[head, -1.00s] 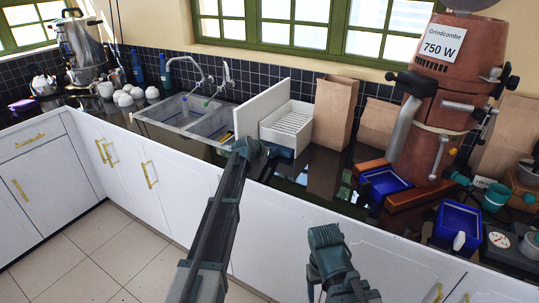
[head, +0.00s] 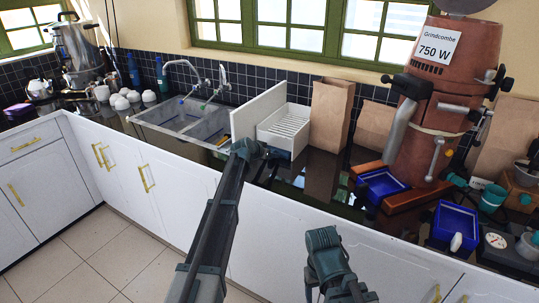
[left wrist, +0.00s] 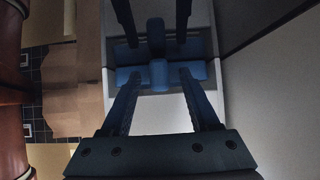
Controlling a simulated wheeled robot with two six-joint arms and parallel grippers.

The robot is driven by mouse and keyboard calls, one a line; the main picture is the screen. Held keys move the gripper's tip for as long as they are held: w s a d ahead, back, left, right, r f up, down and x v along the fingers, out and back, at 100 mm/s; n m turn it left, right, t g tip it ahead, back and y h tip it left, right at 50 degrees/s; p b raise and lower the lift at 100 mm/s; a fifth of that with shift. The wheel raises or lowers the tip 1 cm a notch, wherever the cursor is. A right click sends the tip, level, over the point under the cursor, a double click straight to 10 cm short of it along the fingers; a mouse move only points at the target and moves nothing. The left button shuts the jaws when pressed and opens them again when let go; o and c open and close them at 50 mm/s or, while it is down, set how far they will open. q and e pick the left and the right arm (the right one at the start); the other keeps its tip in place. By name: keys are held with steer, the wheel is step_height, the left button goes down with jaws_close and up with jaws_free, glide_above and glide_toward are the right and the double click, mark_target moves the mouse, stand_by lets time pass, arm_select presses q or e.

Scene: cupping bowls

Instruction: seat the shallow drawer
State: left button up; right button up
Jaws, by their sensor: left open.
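A white box with a slatted inside (head: 290,122) stands on the dark counter beside a tall white panel (head: 258,112); it appears to be the shallow drawer, but I cannot tell how far it is seated. My left gripper (head: 250,149) is at its near side, low in front. In the left wrist view, the open fingers of my left gripper (left wrist: 158,92) straddle a blue bar with a raised middle (left wrist: 158,75), apparently a handle; contact is unclear. Pale surfaces lie behind it. My right gripper (head: 325,238) hangs before the cabinets, and its jaws cannot be made out.
A brown paper bag (head: 330,112) stands right of the white box. A copper-coloured grinder (head: 435,125) and blue trays (head: 383,184) are further right. The sink (head: 190,120) is left of the panel. Some dark counter (head: 315,182) is bare in front of the bag.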

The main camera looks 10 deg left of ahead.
arm_select(q)
steer(key=p+v, duration=0.8)
steer(key=v, duration=0.6)
steer(key=s+d+f+m+g, duration=0.1)
steer(key=s+d+f+g, duration=0.25)
steer(key=s+d, duration=0.5)
steer(key=s+d+f+g, duration=0.35)
steer(key=s+d, duration=0.25)
steer(key=s, duration=0.6)
steer(key=s+f+n+g+y, duration=0.1)
steer(key=s+g+y, duration=0.3)
steer(key=s, duration=1.6)
steer(key=shift+s+d+f+y, duration=0.2)
steer(key=shift+s+f+y, duration=0.1)
steer(key=shift+f+y, duration=0.4)
